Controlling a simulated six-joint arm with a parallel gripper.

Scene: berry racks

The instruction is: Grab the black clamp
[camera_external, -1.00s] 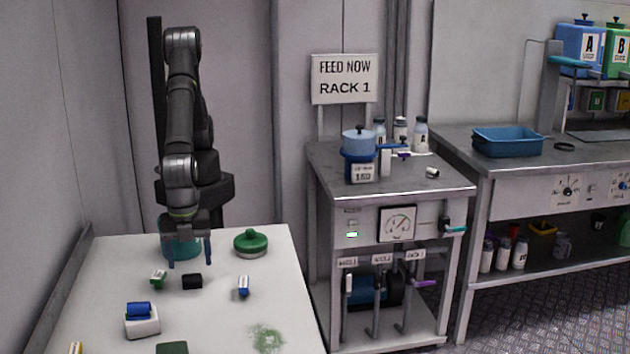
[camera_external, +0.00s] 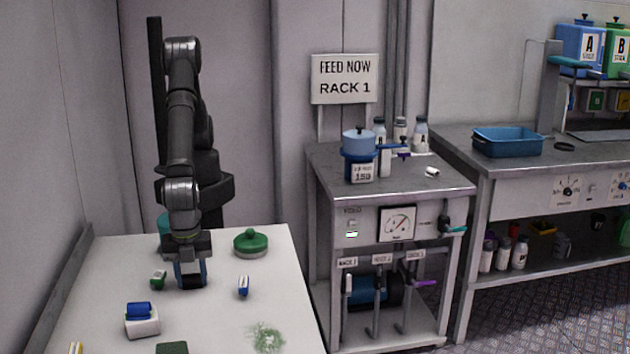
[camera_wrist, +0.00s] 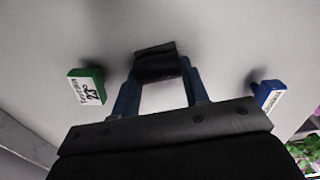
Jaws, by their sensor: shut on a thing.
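The black clamp (camera_external: 192,282) is a small dark block on the white table, in the external view. My gripper (camera_external: 190,280) is down over it with its blue fingers on either side. In the wrist view the black clamp (camera_wrist: 157,64) sits between the two blue fingertips of my gripper (camera_wrist: 158,72), which is shut on it. The clamp appears to be at table height; whether it touches the table I cannot tell.
A green labelled clamp (camera_external: 158,277) lies close on the left and a blue one (camera_external: 243,286) on the right. A white block with a blue top (camera_external: 142,318) stands nearer the front. A green lidded dish (camera_external: 250,242) and a teal container (camera_external: 165,236) are behind.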

